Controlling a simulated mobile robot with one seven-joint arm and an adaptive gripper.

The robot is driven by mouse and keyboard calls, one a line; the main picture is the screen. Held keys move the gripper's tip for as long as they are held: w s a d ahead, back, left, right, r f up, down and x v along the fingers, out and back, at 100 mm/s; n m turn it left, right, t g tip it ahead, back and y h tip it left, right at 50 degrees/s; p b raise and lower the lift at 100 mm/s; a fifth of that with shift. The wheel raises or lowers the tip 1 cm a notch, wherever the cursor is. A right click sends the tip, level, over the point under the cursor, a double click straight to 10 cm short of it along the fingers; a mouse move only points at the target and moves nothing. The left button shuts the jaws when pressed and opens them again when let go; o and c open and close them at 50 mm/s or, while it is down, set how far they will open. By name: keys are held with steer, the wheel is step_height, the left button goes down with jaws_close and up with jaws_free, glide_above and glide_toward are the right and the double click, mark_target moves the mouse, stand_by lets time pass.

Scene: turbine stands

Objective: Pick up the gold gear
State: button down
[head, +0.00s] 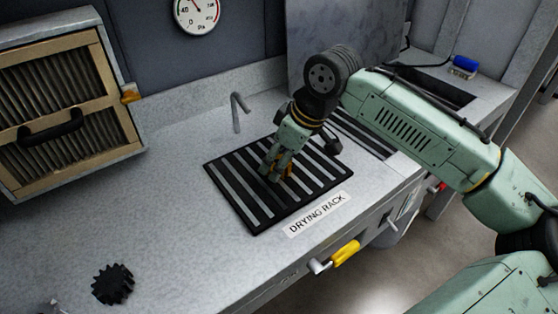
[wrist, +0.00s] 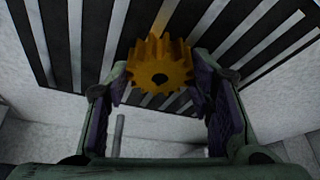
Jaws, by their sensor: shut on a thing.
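The gold gear (wrist: 160,66) shows in the wrist view between the two fingers of my gripper (wrist: 160,84), which is shut on it. The gear has coarse teeth and a small dark centre hole. In the head view my gripper (head: 277,170) points down over the black slatted drying rack (head: 232,212), and only a bit of gold shows at the fingertips. The rack's slats (wrist: 65,50) also fill the top of the wrist view. I cannot tell whether the gear touches the rack.
A black gear (head: 113,284) lies on the counter at the lower left. A wood-framed filter box (head: 70,115) stands at the left. A yellow handle (head: 346,253) is on the counter's front. The counter left of the rack is mostly clear.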

steer(key=shift+r, duration=0.55)
step_height(320, 180, up, 2)
steer(key=shift+b, duration=0.45)
steer(key=s+d+b, duration=0.1)
steer(key=s+d, duration=0.2)
steer(key=s, duration=0.1)
steer(key=s+d+r+b, duration=0.1)
steer(key=s+d, duration=0.2)
steer(key=s, duration=0.2)
steer(key=s+d+r+b, duration=0.1)
steer(key=s+d, duration=0.2)
steer(key=s, duration=0.1)
steer(key=shift+s, duration=0.2)
steer(key=shift+a, duration=0.1)
